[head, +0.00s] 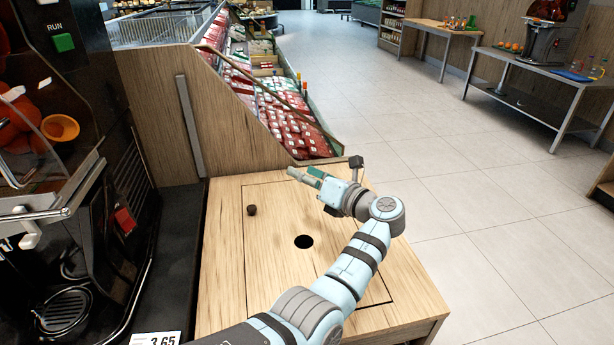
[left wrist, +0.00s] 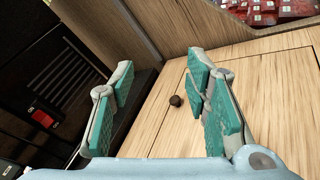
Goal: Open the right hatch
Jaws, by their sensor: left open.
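The hatch (head: 275,275) is a square panel outlined by a thin seam in the top of the wooden counter. It lies flat and level with the counter. It has a round black hole (head: 303,242) in it and a small dark knob (head: 252,210) near its left edge. My left gripper (head: 299,174) is above the far part of the counter, to the right of the knob and pointing left. In the left wrist view, its green-padded fingers (left wrist: 160,105) are apart and empty. The knob (left wrist: 176,100) shows between them, lower down and not touched. My right gripper is not in view.
The black juicer (head: 125,215) with a green RUN button stands on the left. A wooden partition (head: 155,125) and a slanted display of red packs (head: 285,125) stand behind the counter. Open tiled floor (head: 470,200) lies to the right.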

